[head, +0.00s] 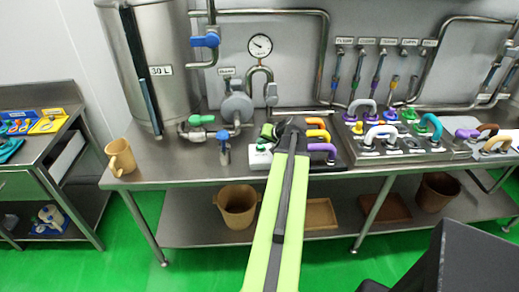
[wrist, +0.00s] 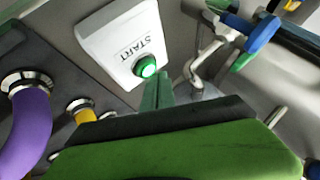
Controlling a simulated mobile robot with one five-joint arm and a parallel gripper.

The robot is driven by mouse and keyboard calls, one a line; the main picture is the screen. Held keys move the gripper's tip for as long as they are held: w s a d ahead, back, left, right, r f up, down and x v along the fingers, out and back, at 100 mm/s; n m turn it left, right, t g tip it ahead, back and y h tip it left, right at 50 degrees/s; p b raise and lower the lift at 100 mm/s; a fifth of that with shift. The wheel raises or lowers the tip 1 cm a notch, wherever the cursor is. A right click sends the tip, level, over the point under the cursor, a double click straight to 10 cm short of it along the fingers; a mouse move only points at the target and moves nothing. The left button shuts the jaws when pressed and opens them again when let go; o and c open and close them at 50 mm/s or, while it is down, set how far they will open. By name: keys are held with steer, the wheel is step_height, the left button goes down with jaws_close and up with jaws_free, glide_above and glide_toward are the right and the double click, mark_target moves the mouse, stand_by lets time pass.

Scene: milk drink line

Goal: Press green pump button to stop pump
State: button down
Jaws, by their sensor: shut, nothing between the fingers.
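The green pump button (wrist: 145,67) glows on a white box (wrist: 115,38) marked START in the wrist view. In the head view the white box (head: 258,160) stands on the steel bench, left of my arm, with the green button (head: 262,141) on top. My gripper (wrist: 158,88) is shut and empty, its green fingertips right beside the button in the wrist view. I cannot tell whether they touch it. In the head view my gripper (head: 270,130) is over the bench by the box, partly hidden by my arm.
A hose manifold with a purple hose (wrist: 28,130) lies beside the box. A blue-handled valve (head: 224,150) stands to its left, before the pump (head: 238,108). A steel tank (head: 155,60) and a tan jug (head: 121,157) are further left. Gauge and pipes line the wall.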

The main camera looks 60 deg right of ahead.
mark_target(262, 148)
steer(key=shift+f+b, duration=0.5)
stand_by(0.4)
steer(key=shift+r, duration=0.15)
steer(key=shift+r+p, duration=0.85)
steer(key=shift+p, duration=0.15)
step_height(262, 148, up, 6)
steer(key=p, duration=0.6)
steer(key=shift+f, duration=0.1)
